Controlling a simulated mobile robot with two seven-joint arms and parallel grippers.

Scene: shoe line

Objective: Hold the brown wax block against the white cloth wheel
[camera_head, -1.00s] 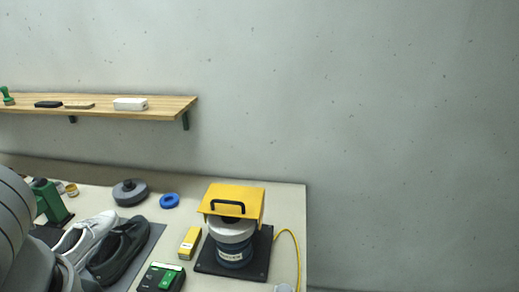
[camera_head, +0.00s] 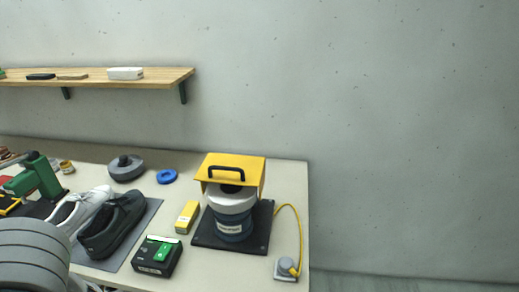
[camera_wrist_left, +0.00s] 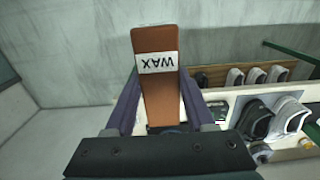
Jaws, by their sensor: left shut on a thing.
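The brown wax block (camera_wrist_left: 160,98), with a white label reading WAX, stands out between the fingers of my left gripper (camera_wrist_left: 158,88) in the left wrist view. The gripper is shut on it. In the head view the block and this gripper are not visible; only my grey arm shows at the lower left. The white cloth wheel (camera_head: 230,201) lies flat under a yellow hood (camera_head: 232,169) on a blue-grey motor (camera_head: 234,230) at the table's right side. The block is apart from the wheel. My right gripper is not in view.
A black box with a green button (camera_head: 157,256) and a yellow box (camera_head: 187,217) stand left of the wheel. A yellow cable (camera_head: 298,230) runs along its right. Two shoes, one dark (camera_head: 112,228), lie on a grey mat. A wooden shelf (camera_head: 100,76) hangs on the wall.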

